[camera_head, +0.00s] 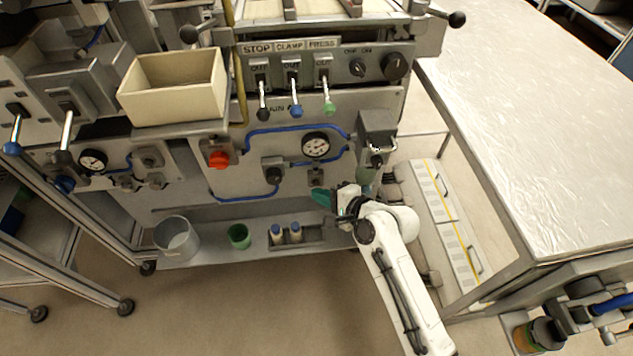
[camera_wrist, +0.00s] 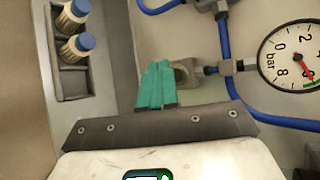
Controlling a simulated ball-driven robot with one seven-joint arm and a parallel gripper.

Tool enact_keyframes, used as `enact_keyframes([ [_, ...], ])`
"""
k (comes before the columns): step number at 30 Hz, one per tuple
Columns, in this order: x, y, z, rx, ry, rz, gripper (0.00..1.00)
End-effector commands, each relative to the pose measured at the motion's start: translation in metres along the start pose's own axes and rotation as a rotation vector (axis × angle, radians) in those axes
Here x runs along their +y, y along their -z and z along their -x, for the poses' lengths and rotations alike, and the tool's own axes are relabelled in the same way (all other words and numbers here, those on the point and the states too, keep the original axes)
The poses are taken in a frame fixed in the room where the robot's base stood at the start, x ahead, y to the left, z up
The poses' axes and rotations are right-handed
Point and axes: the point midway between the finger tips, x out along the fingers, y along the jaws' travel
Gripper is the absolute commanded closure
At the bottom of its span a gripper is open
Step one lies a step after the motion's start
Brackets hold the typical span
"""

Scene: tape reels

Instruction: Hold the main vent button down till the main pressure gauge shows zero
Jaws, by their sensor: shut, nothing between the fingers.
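The main pressure gauge (camera_head: 316,145) is a round white dial on the grey machine panel. In the wrist view the gauge (camera_wrist: 292,58) is cut off at the right; its red needle points close to the 6, well away from 0. A small grey block, which looks like the vent button's fitting (camera_head: 316,176), sits just below the gauge and also shows in the wrist view (camera_wrist: 187,73). My gripper (camera_head: 322,197) has teal fingers, shut and empty, just below this fitting. In the wrist view the fingers (camera_wrist: 155,86) are beside it, partly hiding it; contact cannot be told.
Blue hoses (camera_head: 290,130) run around the gauge. A grey box (camera_head: 376,130) juts out to the right. A red knob (camera_head: 219,159) and a second gauge (camera_head: 93,160) are to the left. A bucket (camera_head: 177,239), green cup (camera_head: 239,236) and bottles (camera_head: 295,233) stand on the lower shelf.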

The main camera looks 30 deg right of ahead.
Motion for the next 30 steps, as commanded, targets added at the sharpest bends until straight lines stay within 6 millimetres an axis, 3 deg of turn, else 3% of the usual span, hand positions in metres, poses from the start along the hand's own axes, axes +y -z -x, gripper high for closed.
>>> enact_keyframes([
  [30,-0.0047,0.0042,-0.0058,0.0,0.0,0.0,1.0],
])
